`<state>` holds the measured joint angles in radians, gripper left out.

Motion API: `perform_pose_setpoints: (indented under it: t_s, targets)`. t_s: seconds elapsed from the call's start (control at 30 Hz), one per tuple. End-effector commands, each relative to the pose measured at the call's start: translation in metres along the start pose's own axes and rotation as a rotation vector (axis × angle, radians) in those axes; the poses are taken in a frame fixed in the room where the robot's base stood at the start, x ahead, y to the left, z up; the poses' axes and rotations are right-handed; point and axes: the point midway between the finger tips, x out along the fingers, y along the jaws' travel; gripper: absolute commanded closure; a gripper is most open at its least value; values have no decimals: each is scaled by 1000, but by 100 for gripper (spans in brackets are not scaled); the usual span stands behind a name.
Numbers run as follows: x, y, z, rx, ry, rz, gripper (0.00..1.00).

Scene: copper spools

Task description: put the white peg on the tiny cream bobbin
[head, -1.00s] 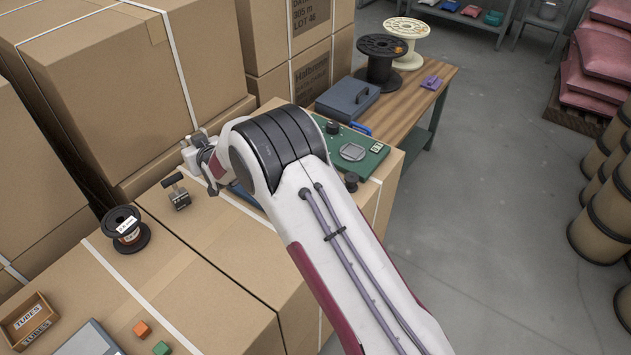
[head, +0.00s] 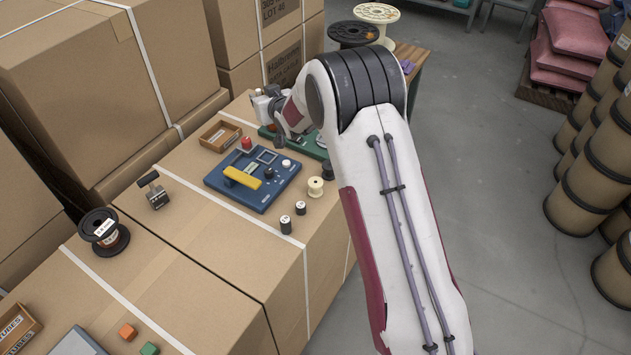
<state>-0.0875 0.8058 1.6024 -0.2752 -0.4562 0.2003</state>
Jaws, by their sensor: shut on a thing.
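The tiny cream bobbin (head: 315,187) stands upright on the cardboard box top, just right of the blue panel. My gripper (head: 264,103) is beyond the blue panel, near the green board, well apart from the bobbin. It is small and partly covered by my own wrist. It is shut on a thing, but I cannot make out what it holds. I cannot clearly identify the white peg. A small white round piece (head: 286,163) sits on the right part of the blue panel, and I cannot tell whether it is a knob.
The blue panel (head: 240,198) has a yellow bar, a red button and a black knob. Small dark spools (head: 286,225) stand near the bobbin. An open wooden tray (head: 220,137) and the green board (head: 305,147) lie behind. My arm hides the right side.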

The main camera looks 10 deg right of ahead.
Motion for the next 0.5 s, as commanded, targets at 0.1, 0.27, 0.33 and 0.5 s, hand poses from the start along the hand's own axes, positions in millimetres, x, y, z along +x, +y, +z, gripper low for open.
perform_pose_setpoints:
  t_s: [0.1, 0.27, 0.33, 0.5]
  targets:
    - [-16, 36, 1, 6, 1, 17, 92]
    - [-39, 77, 5, 11, 0, 28, 92]
    - [-50, 92, 8, 12, 0, 30, 92]
    - [-79, 124, 17, 10, -1, 25, 92]
